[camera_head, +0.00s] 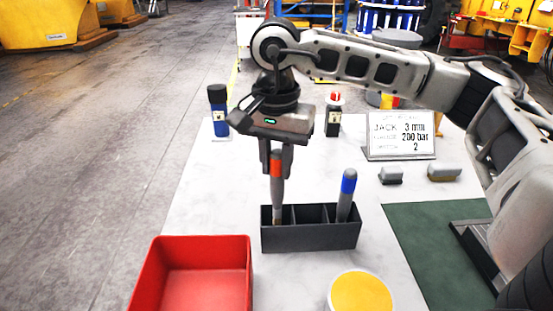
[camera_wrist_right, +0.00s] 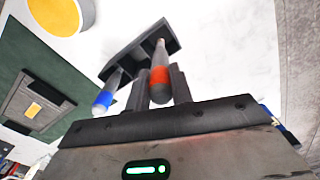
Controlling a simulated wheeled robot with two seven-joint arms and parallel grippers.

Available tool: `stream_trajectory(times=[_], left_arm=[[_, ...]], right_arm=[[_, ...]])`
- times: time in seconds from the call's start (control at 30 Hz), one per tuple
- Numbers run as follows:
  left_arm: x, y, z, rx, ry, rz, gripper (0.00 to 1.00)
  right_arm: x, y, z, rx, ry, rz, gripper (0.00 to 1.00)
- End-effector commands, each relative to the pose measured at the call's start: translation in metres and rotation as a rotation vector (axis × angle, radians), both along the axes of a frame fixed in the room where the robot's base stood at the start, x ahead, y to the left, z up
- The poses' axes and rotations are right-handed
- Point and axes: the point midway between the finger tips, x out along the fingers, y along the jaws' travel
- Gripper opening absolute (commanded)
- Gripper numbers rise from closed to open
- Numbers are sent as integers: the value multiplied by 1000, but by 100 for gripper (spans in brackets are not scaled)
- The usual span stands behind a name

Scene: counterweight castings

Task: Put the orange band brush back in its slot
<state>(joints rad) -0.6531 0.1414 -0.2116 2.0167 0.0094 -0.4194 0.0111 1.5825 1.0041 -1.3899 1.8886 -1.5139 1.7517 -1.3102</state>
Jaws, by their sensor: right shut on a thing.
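My right gripper (camera_head: 276,165) is shut on the orange band brush (camera_head: 277,199), which hangs upright below the fingers. The brush also shows in the wrist view (camera_wrist_right: 160,77), between the fingers (camera_wrist_right: 162,95). Its lower end is at the opening of the left compartment of the black slotted holder (camera_head: 311,238); I cannot tell whether it touches the bottom. A brush with a blue band (camera_head: 347,192) stands, slightly tilted, in the right compartment. The middle compartment looks empty. My left gripper is not in view.
A red open bin (camera_head: 202,240) stands front left of the holder and a yellow round lid (camera_head: 360,292) in front. A blue bottle (camera_head: 218,108), a dark bottle (camera_head: 333,118) and a sign (camera_head: 401,135) stand behind. A green mat (camera_head: 430,243) lies right.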

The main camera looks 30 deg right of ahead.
Motion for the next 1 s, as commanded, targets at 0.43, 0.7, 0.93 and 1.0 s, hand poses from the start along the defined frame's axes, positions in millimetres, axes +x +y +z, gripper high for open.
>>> stream_trajectory(times=[0.43, 0.7, 0.93, 1.0], left_arm=[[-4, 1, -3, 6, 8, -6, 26], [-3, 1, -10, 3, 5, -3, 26], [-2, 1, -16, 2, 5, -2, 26], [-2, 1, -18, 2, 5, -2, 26]], right_arm=[[0, 0, -2, 0, 0, 1, 0], [0, 0, -9, -1, 1, 1, 0], [0, 0, -16, -1, 1, 1, 0], [0, 0, -19, -1, 1, 1, 0]])
